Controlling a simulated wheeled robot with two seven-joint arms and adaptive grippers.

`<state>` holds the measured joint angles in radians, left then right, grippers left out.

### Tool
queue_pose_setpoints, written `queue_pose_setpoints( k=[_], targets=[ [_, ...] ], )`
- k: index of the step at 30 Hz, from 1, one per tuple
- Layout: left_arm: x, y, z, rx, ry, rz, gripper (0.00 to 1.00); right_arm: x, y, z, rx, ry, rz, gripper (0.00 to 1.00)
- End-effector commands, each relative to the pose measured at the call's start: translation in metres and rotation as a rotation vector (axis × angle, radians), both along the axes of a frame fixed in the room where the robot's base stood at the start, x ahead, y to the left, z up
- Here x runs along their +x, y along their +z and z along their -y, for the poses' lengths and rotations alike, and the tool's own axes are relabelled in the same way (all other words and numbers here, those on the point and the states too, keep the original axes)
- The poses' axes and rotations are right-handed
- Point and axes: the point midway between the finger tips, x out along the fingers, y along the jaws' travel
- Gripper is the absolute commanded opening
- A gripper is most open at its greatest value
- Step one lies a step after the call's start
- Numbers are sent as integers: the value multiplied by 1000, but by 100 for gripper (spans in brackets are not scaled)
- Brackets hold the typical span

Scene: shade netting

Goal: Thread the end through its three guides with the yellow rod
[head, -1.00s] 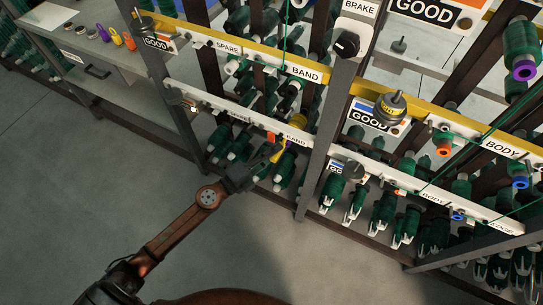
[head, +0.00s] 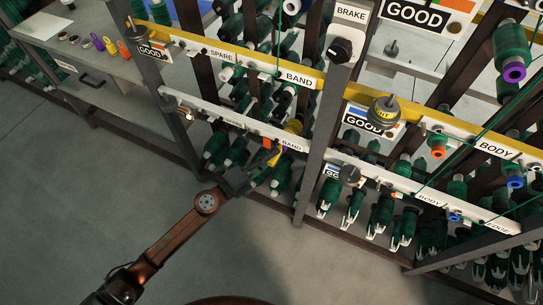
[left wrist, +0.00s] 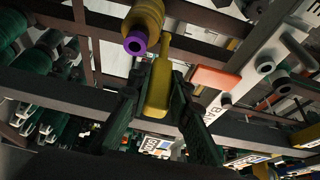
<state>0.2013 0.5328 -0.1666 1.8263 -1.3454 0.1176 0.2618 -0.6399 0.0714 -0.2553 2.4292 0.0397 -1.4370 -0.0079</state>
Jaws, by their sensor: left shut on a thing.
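My left gripper (head: 266,160) is beside the lower white rail (head: 238,131), near its BAND label. In the left wrist view its two dark fingers (left wrist: 158,102) are shut on the yellow rod (left wrist: 157,88), which points away from the wrist. The rod shows small in the head view (head: 274,160). A yellow spool (left wrist: 147,14) with a purple core (left wrist: 136,43) sits just beyond the rod's tip; I cannot tell whether they touch. An orange tab (left wrist: 215,78) and grey round fittings (left wrist: 265,68) are to the right; which are the guides is unclear. I cannot make out the thread end. My right gripper is out of view.
Green spools crowd the rack behind and below the rails. A dark post (head: 318,150) stands right of the gripper. A grey bench (head: 85,60) is at upper left. Green threads run down at right. The floor (head: 150,160) in front is clear.

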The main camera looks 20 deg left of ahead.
Motion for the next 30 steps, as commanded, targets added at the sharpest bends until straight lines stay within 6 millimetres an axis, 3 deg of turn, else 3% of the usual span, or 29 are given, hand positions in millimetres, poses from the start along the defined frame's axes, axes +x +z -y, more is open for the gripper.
queue_pose_setpoints(
  k=[30],
  targets=[
    [-92,-1,-3,-1,0,-2,0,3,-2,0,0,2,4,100]
  ],
)
